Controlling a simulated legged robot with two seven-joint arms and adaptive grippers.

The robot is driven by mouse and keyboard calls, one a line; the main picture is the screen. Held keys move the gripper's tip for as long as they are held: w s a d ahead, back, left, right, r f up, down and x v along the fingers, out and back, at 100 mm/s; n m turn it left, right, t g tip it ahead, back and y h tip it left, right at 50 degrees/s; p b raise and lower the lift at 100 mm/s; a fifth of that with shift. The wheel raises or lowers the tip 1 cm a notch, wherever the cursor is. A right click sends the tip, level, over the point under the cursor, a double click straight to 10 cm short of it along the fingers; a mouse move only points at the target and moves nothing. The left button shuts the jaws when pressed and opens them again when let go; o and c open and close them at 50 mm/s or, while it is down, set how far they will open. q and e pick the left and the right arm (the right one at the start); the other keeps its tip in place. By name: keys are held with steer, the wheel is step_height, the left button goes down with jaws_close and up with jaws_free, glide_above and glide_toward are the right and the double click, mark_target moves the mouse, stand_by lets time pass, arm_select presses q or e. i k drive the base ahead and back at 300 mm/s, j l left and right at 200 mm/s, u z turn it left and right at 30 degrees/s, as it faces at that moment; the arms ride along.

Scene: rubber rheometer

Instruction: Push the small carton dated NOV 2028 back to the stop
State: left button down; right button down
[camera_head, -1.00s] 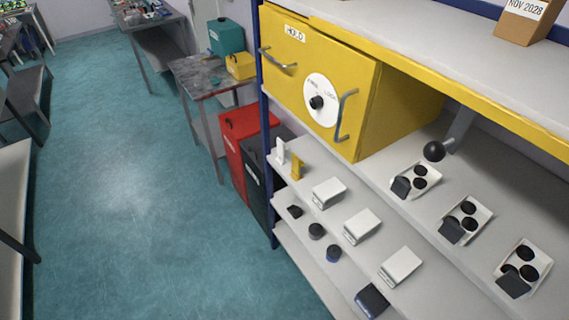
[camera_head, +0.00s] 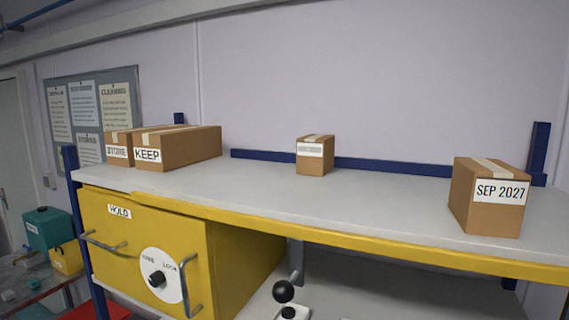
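A small brown carton (camera_head: 315,160) stands upright on the white top shelf (camera_head: 345,195), in the middle of the head view. Its white label is too small to read here; by its place it matches the carton whose label reads NOV 2028 in the earlier frame. A low blue rail (camera_head: 390,167) runs along the back edge of the shelf, behind this carton. I cannot tell whether the carton touches the rail. Neither of my grippers is in view.
A carton marked SEP 2027 (camera_head: 490,195) stands at the right, near the shelf's yellow front edge (camera_head: 390,247). Cartons marked KEEP (camera_head: 185,148) and STORE (camera_head: 117,152) stand at the left. The shelf between them is clear. A yellow HOLD cabinet (camera_head: 125,240) sits below.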

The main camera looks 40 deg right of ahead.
mark_target(315, 153)
steer(key=z, duration=0.85)
steer(key=j+z, duration=0.5)
steer(key=k+j+z, duration=0.1)
steer(key=j+z, duration=0.4)
steer(key=k+j+z, duration=0.2)
steer(key=j+z, duration=0.3)
steer(key=k+j, duration=0.3)
steer(key=j, duration=0.15)
steer(key=k+j+z, duration=0.15)
steer(key=k+j, duration=0.2)
steer(key=j, duration=0.1)
